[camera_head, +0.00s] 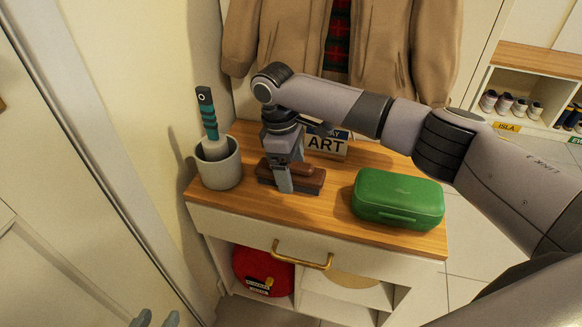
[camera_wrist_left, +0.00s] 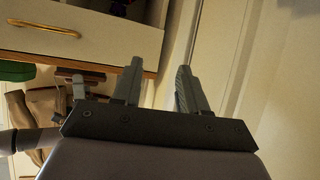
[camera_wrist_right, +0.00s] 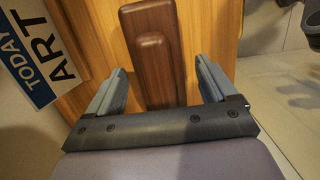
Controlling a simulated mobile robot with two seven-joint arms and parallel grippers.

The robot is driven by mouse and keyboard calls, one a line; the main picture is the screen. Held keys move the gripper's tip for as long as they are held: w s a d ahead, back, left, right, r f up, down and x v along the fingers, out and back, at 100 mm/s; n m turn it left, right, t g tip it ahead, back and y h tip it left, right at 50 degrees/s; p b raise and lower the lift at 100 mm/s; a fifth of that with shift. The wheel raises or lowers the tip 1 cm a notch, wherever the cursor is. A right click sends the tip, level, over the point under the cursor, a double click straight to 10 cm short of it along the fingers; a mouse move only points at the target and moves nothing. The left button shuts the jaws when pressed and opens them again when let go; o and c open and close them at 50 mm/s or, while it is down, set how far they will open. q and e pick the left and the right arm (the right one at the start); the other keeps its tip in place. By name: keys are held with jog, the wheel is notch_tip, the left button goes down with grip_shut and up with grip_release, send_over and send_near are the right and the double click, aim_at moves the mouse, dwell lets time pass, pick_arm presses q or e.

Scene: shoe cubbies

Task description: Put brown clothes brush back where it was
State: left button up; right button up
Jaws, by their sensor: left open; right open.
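The brown clothes brush (camera_head: 312,178) lies on the wooden top of the cabinet (camera_head: 240,205), between the grey cup and the green case. My right gripper (camera_head: 284,184) points down over the brush and partly hides it. In the right wrist view, the brush (camera_wrist_right: 152,60) runs between the two open fingers (camera_wrist_right: 158,85), with a gap visible on each side. My left gripper (camera_head: 156,319) is open and empty at the lower left, in front of the cabinet. The left wrist view also shows its parted fingers (camera_wrist_left: 157,78).
A grey cup (camera_head: 220,172) holding a teal-handled tool (camera_head: 207,115) stands left of the brush. A green case (camera_head: 398,199) is at the right. An ART sign (camera_head: 326,143) stands behind, below a hanging tan coat (camera_head: 285,45). Walls close in at the left.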

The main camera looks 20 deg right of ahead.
jog(key=r+p, duration=0.1)
jog(key=r, duration=0.2)
jog(key=a+r+p, duration=0.1)
jog(key=r, duration=0.3)
jog(key=w+r+p, duration=0.1)
jog(key=r, duration=0.3)
jog(key=shift+a, duration=0.25)
pick_arm(q)
jog(key=shift+s+a+f+n+y, duration=0.15)
jog(key=shift+a, duration=0.25)
jog(key=shift+s+a+f+n+y, duration=0.1)
jog(key=shift+s+a+f+y, duration=0.1)
jog(key=shift+a, duration=0.2)
jog(key=shift+s+a+f+n+y, duration=0.1)
jog(key=shift+a+n+y, duration=0.05)
jog(key=shift+a, duration=0.25)
pick_arm(e)
jog(key=shift+r, duration=0.3)
pick_arm(q)
jog(key=shift+s+d, duration=0.1)
pick_arm(e)
jog(key=shift+s, duration=0.1)
